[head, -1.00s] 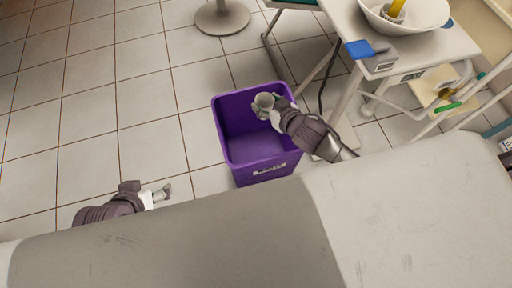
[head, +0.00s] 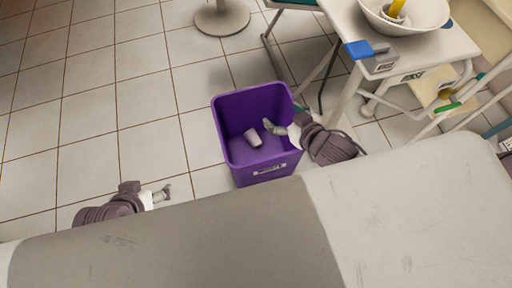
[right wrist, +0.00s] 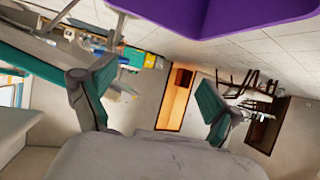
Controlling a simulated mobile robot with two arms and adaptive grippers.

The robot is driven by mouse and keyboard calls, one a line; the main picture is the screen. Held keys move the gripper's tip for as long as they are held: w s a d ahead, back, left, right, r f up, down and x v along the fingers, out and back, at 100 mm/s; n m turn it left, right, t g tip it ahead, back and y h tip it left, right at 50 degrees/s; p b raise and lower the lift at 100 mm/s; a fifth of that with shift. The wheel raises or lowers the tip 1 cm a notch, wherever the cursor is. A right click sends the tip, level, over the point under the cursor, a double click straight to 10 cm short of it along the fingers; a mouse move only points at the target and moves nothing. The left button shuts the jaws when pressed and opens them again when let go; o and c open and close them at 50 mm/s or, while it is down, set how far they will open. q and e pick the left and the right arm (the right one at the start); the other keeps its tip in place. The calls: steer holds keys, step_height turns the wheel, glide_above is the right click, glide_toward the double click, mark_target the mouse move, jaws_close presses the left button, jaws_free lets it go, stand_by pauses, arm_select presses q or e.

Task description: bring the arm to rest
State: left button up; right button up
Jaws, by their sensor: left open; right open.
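My right gripper (head: 270,127) is open and empty over the right side of the purple bin (head: 262,172). In the right wrist view its two fingers (right wrist: 157,108) are spread with nothing between them, and the purple bin (right wrist: 225,18) shows at the top. A grey cup (head: 253,137) is inside the bin, tilted and apart from the right gripper. My left gripper (head: 165,193) is open and empty at the lower left, above the floor and beside the edge of the grey padded surface.
The long grey padded surface (head: 180,245) fills the front. A round stand base (head: 222,18) is at the top. The tiled floor at left is clear.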

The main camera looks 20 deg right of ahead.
steer(key=shift+v, duration=1.65)
